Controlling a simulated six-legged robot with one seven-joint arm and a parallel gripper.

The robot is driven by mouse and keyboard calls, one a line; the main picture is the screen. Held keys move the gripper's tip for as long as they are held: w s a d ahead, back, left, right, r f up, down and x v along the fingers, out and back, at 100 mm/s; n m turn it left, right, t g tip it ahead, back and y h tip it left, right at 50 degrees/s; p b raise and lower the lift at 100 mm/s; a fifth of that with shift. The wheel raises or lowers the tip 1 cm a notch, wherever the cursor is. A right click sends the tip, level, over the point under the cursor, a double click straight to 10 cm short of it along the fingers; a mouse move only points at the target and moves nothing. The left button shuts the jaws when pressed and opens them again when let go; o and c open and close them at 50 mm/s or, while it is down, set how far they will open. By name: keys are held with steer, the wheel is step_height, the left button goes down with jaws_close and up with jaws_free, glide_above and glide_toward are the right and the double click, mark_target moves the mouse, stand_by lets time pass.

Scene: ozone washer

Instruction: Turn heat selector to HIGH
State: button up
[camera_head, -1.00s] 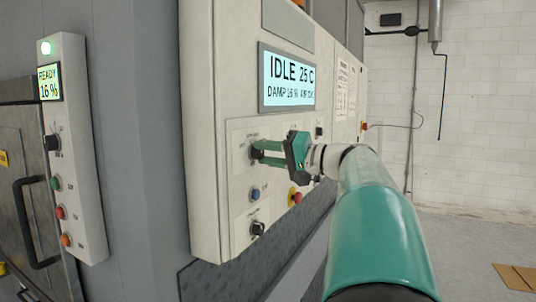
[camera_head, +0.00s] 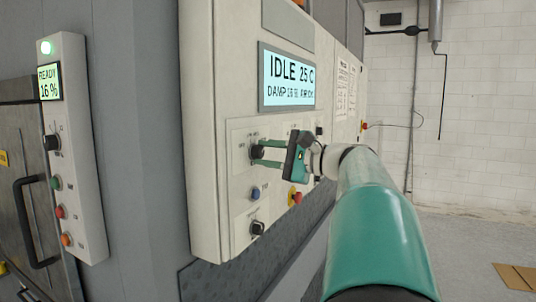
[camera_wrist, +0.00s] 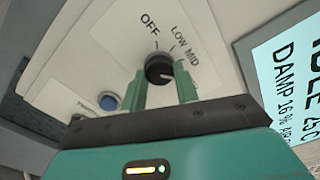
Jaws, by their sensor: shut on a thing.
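The heat selector is a black round knob (camera_head: 257,152) on the pale control panel. The wrist view shows the knob (camera_wrist: 158,66) with OFF, LOW and MID printed around it. No HIGH label is readable; that side is partly behind a finger. A pale mark on the knob's face seems to point to the right in the wrist view, away from OFF. My gripper (camera_head: 262,153) has its two green fingers on either side of the knob and is shut on it. The fingers (camera_wrist: 160,84) also show in the wrist view.
A lit screen (camera_head: 287,80) above the knob reads IDLE 25 C. A blue button (camera_head: 255,194), another black knob (camera_head: 258,228) and a red emergency button (camera_head: 295,196) sit below and beside it. A narrow control column (camera_head: 75,160) stands at left.

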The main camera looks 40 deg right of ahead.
steer(key=shift+m, duration=0.9)
steer(key=o, duration=1)
steer(key=v, duration=1.3)
steer(key=shift+s+d, duration=0.1)
steer(key=shift+s, duration=0.25)
